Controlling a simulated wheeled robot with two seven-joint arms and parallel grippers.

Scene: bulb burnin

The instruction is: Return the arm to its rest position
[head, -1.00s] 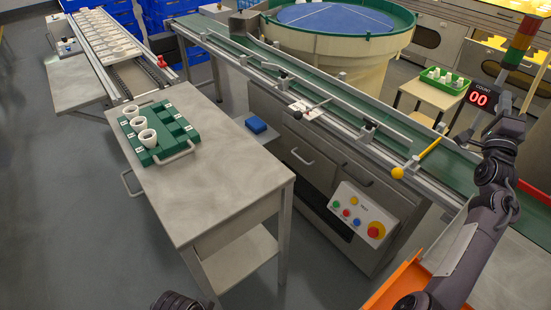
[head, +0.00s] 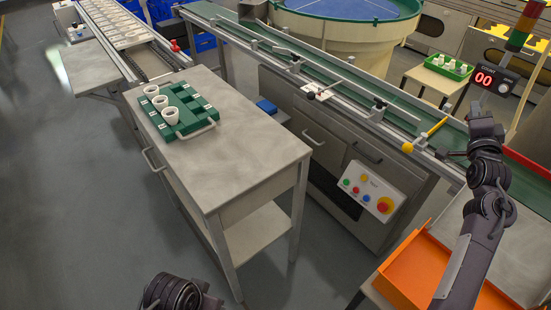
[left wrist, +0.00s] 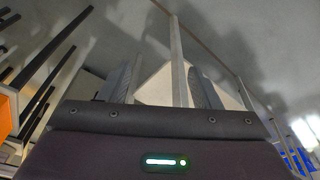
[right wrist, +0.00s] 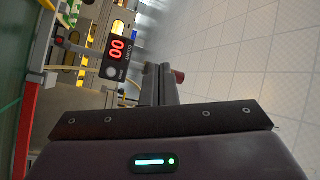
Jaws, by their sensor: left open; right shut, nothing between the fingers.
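My right arm rises along the right side of the head view, in front of the conveyor and above the orange tray. In the head view my left arm shows only as a dark joint at the bottom edge. In the left wrist view my left gripper (left wrist: 163,85) has its fingers wide apart and empty, with a grey post and table underside beyond.
A steel table (head: 243,158) holds a green fixture (head: 187,126) with white cups. Behind it runs the green conveyor (head: 350,80) with a yellow-knobbed lever (head: 407,147) and a button panel (head: 369,192). An orange tray (head: 425,265) lies at lower right. The floor (head: 70,210) at left is clear.

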